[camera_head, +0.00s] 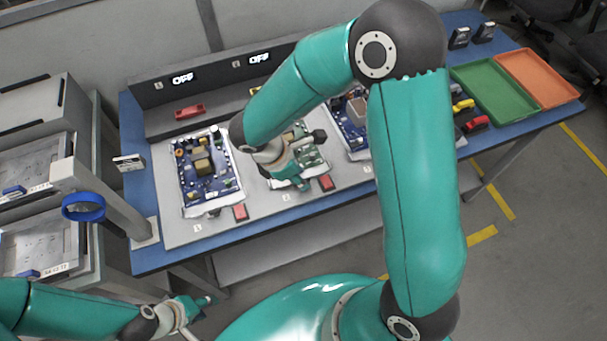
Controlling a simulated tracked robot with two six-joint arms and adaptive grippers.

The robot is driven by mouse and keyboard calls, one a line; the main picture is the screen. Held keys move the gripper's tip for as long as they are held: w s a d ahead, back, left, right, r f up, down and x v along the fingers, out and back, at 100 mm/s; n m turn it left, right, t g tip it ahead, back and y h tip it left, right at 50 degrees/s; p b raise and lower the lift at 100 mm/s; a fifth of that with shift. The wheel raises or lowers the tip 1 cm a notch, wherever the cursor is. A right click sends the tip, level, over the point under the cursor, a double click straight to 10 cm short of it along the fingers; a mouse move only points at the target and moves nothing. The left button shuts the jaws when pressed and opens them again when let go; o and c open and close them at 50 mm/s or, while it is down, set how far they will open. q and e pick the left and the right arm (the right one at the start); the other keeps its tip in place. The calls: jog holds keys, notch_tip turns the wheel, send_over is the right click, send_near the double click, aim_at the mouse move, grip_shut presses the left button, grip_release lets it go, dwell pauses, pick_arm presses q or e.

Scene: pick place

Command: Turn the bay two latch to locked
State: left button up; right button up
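Bay two is the middle place on the grey bench plate, with a green circuit board (312,156) partly hidden under my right gripper. A red latch block (326,182) sits at its front right corner; I cannot tell whether it is locked. My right gripper (290,178) points down over the board, left of the latch and apart from it. Its fingers are too small and covered to tell open from shut. My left gripper (200,306) is low at the lower left, away from the bench, and its opening is unclear.
Another blue board (351,130) in bay three is partly behind my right arm. Green (490,95) and orange (540,78) trays stand at the right. A rack with a blue ring (83,207) stands left.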

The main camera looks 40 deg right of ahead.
jog(key=shift+s+d+f, duration=0.1)
jog(key=shift+d+f, duration=0.1)
jog(key=shift+f, duration=0.35)
